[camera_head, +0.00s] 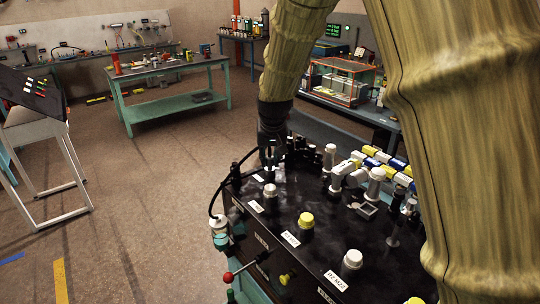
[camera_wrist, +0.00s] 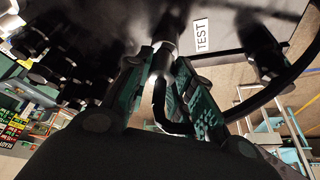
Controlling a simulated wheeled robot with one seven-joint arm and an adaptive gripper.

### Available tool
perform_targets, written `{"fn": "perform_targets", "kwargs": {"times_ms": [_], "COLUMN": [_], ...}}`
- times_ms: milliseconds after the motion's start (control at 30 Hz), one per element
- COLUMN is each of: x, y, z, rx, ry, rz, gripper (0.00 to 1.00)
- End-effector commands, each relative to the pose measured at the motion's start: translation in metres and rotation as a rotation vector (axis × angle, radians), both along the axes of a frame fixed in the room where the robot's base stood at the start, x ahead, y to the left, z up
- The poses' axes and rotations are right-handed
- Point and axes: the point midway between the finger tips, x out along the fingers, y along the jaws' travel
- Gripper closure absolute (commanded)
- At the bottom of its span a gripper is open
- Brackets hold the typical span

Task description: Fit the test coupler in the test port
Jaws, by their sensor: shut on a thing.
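My gripper (camera_head: 269,154) points down over the far left corner of the black manifold panel (camera_head: 318,238). In the wrist view its two green-and-black fingers (camera_wrist: 162,62) are shut on the test coupler (camera_wrist: 160,56), a pale metal cylinder with a black hose. The coupler's far end meets the panel beside the white TEST label (camera_wrist: 202,36). The test port is hidden behind the coupler, so I cannot tell whether the coupler is seated or only touching. In the head view the black hose (camera_head: 214,192) loops out to the left.
White- and yellow-capped fittings (camera_head: 306,223) stand along the panel's near side. White, blue and yellow valve parts (camera_head: 375,165) stand to the right. A red-knobbed lever (camera_head: 229,277) sticks out in front. Open floor lies left; a green table (camera_head: 170,69) stands behind.

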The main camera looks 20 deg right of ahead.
Motion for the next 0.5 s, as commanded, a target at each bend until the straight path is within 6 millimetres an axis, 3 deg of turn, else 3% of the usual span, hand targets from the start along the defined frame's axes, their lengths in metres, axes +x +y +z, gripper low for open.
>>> {"fn": "perform_targets", "kwargs": {"times_ms": [433, 467, 500], "x": [0.0001, 0.0001, 0.0001], "y": [0.0000, 0.0000, 0.0000], "z": [-0.0087, -0.0086, -0.0082], "rx": [0.000, 0.000, 0.000], "ry": [-0.001, -0.001, -0.001], "rz": [0.000, 0.000, 0.000], "gripper": [1.00, 0.75, 0.67]}}
